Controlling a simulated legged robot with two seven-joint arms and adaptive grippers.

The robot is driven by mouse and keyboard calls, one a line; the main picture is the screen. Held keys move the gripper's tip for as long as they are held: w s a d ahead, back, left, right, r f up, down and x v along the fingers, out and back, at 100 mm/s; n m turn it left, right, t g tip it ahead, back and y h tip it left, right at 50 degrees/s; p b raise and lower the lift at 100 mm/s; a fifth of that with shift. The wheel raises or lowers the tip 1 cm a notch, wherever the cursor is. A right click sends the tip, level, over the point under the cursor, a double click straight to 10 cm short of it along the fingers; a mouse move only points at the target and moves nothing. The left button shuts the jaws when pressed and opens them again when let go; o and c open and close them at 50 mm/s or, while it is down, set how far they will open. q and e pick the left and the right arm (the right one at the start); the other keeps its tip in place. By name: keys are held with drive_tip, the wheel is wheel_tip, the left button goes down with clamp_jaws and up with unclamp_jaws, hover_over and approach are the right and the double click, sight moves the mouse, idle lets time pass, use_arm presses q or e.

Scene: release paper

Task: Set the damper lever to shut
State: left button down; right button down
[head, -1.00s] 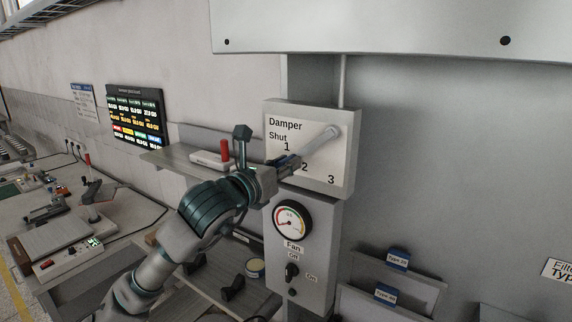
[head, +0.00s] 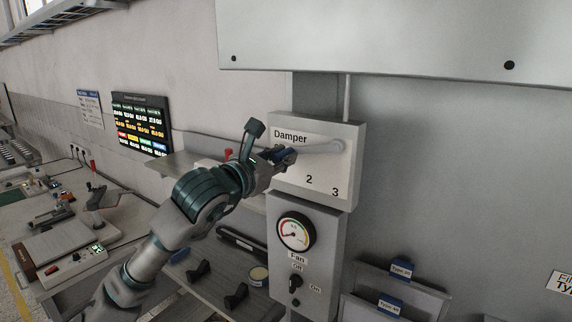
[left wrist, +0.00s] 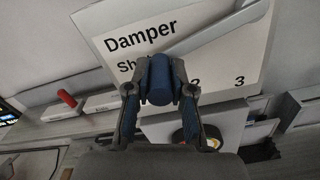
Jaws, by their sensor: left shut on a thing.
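The damper panel (head: 318,184) is a pale box marked Damper, with 2 and 3 readable in the head view. The damper lever (head: 322,148) is a light rod running left from its pivot at the panel's upper right, nearly level. My left gripper (head: 284,156) is shut on the lever's blue end, over the spot of the Shut and 1 marks, which it hides. In the left wrist view the blue knob (left wrist: 160,80) sits between the fingers, partly covering the word Shut. My right gripper is not in view.
Below the panel is a fan box with a round gauge (head: 295,231) and a fan switch (head: 294,282). A shelf (head: 183,163) with a red-handled item is behind my left arm. A grey hood (head: 400,40) overhangs above. A workbench (head: 60,240) lies at left.

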use_arm(q)
drive_tip(key=shift+a+r+m+p, duration=0.15)
drive_tip(key=shift+r+m+p, duration=0.6)
drive_tip(key=shift+r+m, duration=0.8)
drive_tip(key=c, duration=1)
unclamp_jaws()
drive_tip(key=shift+s, duration=0.15)
drive_tip(key=shift+a, duration=0.1)
drive_tip(key=shift+a, duration=0.1)
drive_tip(key=v, duration=1.1)
drive_tip(key=shift+s+a+f, duration=0.1)
drive_tip(key=shift+s+a, duration=0.15)
drive_tip(key=shift+s, duration=0.05)
